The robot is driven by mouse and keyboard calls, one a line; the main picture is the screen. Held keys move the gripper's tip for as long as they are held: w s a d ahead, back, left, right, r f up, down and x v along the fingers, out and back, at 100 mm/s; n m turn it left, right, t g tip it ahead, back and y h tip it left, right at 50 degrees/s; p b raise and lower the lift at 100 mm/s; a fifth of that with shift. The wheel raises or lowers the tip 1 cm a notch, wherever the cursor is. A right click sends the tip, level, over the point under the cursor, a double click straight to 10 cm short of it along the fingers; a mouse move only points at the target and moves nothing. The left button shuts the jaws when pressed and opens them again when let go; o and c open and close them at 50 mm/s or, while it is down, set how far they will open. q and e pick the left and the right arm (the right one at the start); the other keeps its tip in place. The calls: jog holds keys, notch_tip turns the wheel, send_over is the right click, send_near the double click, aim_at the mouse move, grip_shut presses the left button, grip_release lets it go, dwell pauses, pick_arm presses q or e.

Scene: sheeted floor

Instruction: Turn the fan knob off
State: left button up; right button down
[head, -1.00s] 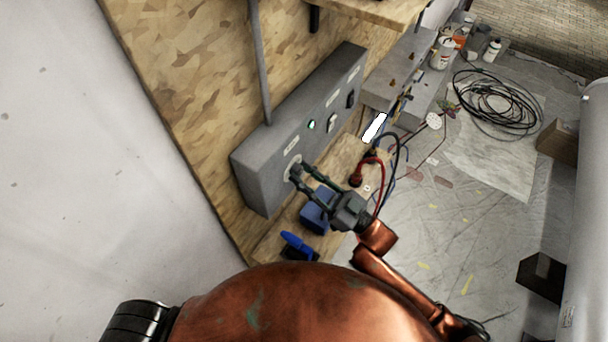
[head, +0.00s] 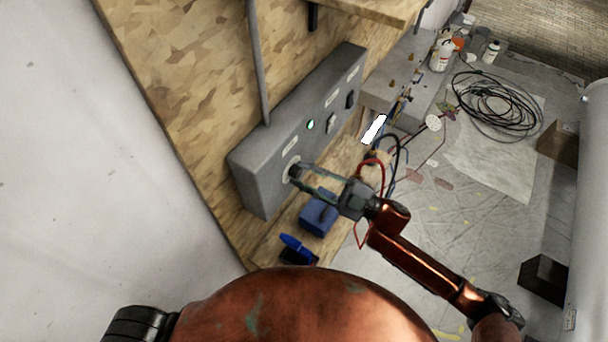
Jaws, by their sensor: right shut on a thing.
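A grey control box (head: 262,168) is mounted on the wooden panel. On its front face, near the left end, is the fan knob (head: 292,173), a small dark knob on a pale round plate. My right gripper (head: 297,172) reaches in from the right with its fingertips at the knob, shut on it. The fingers partly cover the knob, so which way it points cannot be told. A green light (head: 310,125) shows farther along the box. My left gripper is not in view.
A wooden shelf below the box holds a blue box (head: 318,214) and a blue-and-black item (head: 297,248). Red and dark cables hang near my right wrist. A black cable coil (head: 497,104) and bottles (head: 441,54) are at the back right.

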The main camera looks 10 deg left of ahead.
jog(key=shift+n, duration=0.3)
jog(key=c, duration=1.6)
grip_release()
jog(key=v, duration=1.2)
